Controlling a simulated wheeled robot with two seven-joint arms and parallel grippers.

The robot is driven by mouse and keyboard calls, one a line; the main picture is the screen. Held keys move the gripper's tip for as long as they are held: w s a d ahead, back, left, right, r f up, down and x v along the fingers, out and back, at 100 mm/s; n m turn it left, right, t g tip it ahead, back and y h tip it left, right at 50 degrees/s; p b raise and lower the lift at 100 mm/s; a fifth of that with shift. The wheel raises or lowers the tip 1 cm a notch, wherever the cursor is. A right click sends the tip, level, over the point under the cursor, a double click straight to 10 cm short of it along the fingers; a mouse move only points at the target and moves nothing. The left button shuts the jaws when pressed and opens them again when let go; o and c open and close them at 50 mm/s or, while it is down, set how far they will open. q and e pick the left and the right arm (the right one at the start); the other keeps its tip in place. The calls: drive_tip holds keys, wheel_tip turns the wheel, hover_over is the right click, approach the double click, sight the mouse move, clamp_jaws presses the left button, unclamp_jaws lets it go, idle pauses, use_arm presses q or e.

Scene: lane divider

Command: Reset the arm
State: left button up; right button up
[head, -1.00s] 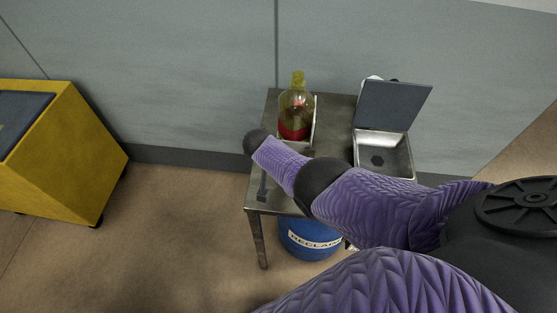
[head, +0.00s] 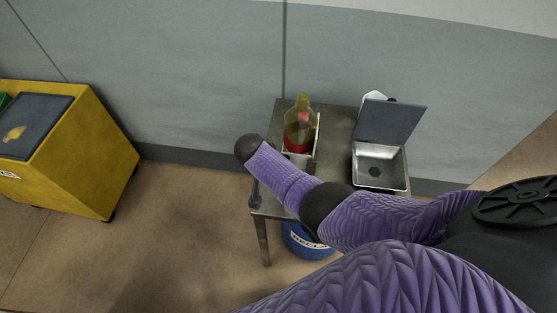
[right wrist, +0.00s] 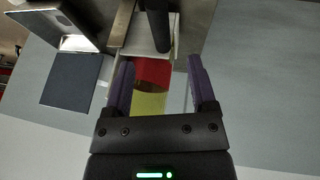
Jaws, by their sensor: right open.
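My right arm comes in from the right in the head view, its purple forearm (head: 285,180) passing over the near left part of the metal table. Its black wrist end is left of the bottle; the fingers cannot be made out there. In the right wrist view my right gripper (right wrist: 160,85) is open, with nothing held. A bottle with red and yellow-green parts (right wrist: 150,88) shows beyond and between its fingers. In the head view the bottle (head: 298,136) stands in a light holder on the table. My left gripper is not in view.
The metal table (head: 337,120) stands by the grey wall, carrying a metal box (head: 380,172) with its dark lid open. A blue bin (head: 300,243) is under the table, partly hidden by my arm. A yellow bin (head: 95,175) stands left, with clear floor between.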

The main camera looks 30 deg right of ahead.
drive_tip(key=shift+f, duration=0.1)
idle(0.3)
drive_tip(key=s+f+n+b, duration=0.1)
drive_tip(key=s+f+b, duration=0.1)
drive_tip(key=f, duration=0.3)
drive_tip(key=s+f+n+y+b, duration=0.1)
drive_tip(key=s+f+b, duration=0.1)
drive_tip(key=s+f, duration=0.2)
drive_tip(key=s+f+n+b, duration=0.1)
drive_tip(key=s+f+b, duration=0.1)
drive_tip(key=f, duration=0.4)
drive_tip(key=shift+s+a+f+g+b, duration=0.3)
drive_tip(key=shift+s+f+b, duration=0.1)
drive_tip(key=shift+s, duration=0.25)
drive_tip(key=s+f+n+y+b, duration=0.1)
drive_tip(key=s+f+n+b, duration=0.1)
drive_tip(key=s+f, duration=0.4)
drive_tip(key=s+f+n+y+b, duration=0.1)
drive_tip(key=s+f+b, duration=0.4)
drive_tip(key=s, duration=0.8)
drive_tip(key=s+f+n+g+y+b, duration=0.1)
drive_tip(key=s+f+n+b, duration=0.2)
drive_tip(key=s+f, duration=0.6)
drive_tip(key=shift+s+d+b, duration=0.15)
drive_tip(key=shift+s+b, duration=0.15)
drive_tip(key=shift+s, duration=0.1)
